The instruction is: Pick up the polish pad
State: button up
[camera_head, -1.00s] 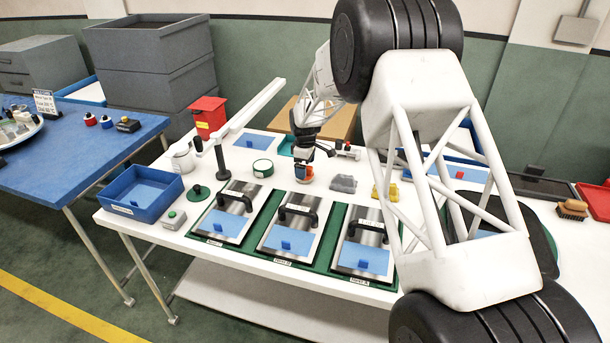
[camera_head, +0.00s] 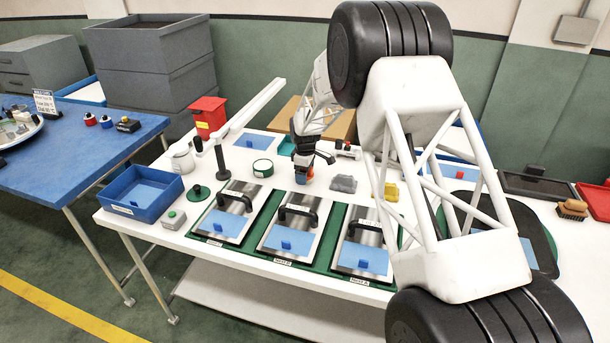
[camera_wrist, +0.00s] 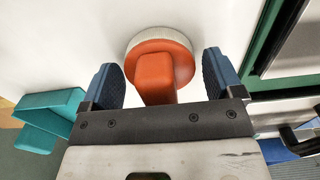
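The polish pad (camera_wrist: 157,78) is an orange block handle on a round orange base with a pale underside. It lies on the white table top (camera_wrist: 60,40). My gripper (camera_wrist: 161,65) is open, its two blue-black fingers on either side of the pad's handle, with gaps on both sides. In the head view my gripper (camera_head: 303,170) is low over the pad, which is mostly hidden there except a bit of orange (camera_head: 309,173).
A teal tray (camera_wrist: 45,120) lies to the left in the wrist view. Green-framed metal nests with black handles (camera_head: 290,225) stand in front of the pad. A grey block (camera_head: 343,184), a yellow block (camera_head: 391,191) and a green-topped round tin (camera_head: 262,168) are nearby.

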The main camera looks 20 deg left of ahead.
jog(key=c, duration=0.7)
jog(key=shift+r, duration=0.1)
jog(key=shift+r, duration=0.8)
notch_tip(320, 180, up, 2)
jog(key=s+d, duration=0.2)
jog(key=s, duration=0.2)
jog(key=s+d, duration=0.3)
jog(key=s, duration=0.2)
jog(key=s+d+r, duration=0.1)
jog(key=s+d, duration=0.1)
jog(key=s, duration=0.3)
jog(key=shift+d+r, duration=0.1)
jog(key=shift+d, duration=0.2)
